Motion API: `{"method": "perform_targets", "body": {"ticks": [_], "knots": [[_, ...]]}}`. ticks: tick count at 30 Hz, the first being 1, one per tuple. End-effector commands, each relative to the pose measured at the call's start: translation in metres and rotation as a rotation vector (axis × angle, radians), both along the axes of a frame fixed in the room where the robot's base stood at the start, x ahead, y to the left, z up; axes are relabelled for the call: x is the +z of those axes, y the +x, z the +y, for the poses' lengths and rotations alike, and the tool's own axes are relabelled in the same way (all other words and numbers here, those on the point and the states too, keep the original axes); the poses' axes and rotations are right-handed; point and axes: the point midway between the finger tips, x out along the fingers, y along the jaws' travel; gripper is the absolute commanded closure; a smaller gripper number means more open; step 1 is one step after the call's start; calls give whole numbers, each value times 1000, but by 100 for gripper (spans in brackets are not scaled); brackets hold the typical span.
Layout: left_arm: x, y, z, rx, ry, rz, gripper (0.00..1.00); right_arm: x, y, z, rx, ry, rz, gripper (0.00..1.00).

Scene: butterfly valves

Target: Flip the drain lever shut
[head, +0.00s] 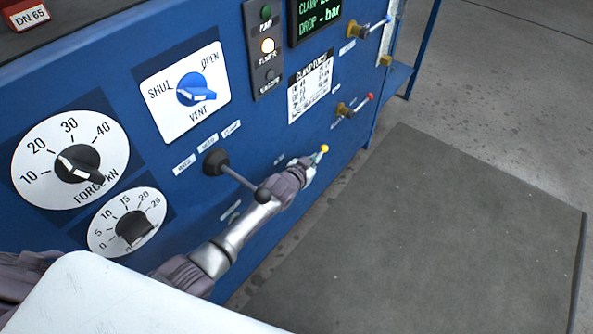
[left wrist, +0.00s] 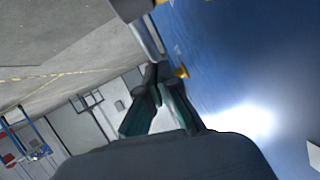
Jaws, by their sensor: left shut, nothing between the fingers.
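My left gripper (head: 315,162) is at the lower right of the blue panel, fingers shut and empty. Right at its fingertips shows a small yellow tip (head: 325,149), perhaps the end of a lever; the rest is hidden behind the gripper. In the left wrist view the shut fingers (left wrist: 157,75) point along the panel, with a yellow piece (left wrist: 181,72) close beside their tips. A brass valve with a red-tipped lever (head: 357,104) sits above the gripper. A blue-tipped lever (head: 374,27) is higher up. I cannot read which label says drain.
The blue panel (head: 275,140) carries a black-knobbed lever (head: 239,180) whose rod passes close to my left forearm. A blue selector knob (head: 196,90) and dials are further left. A dark mat (head: 430,240) covers the open floor at right.

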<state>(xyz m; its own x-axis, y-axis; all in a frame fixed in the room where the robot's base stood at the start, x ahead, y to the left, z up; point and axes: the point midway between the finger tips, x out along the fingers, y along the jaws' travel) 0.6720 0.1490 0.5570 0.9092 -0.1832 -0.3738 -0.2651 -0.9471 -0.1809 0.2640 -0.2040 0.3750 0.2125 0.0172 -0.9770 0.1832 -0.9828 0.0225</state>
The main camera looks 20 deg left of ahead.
Motion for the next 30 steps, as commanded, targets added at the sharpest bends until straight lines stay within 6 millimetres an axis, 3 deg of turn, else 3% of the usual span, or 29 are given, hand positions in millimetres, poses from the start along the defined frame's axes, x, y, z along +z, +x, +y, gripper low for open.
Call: {"method": "perform_targets", "body": {"ticks": [8,21,30], "knots": [[-12,9,-4,0,12,35,100,-16,-8,-1,2,-1,9,60],[-26,17,-7,0,11,32,100,16,7,1,-2,1,-11,60],[-28,18,-7,0,11,32,100,23,9,1,-2,1,-14,60]]}}
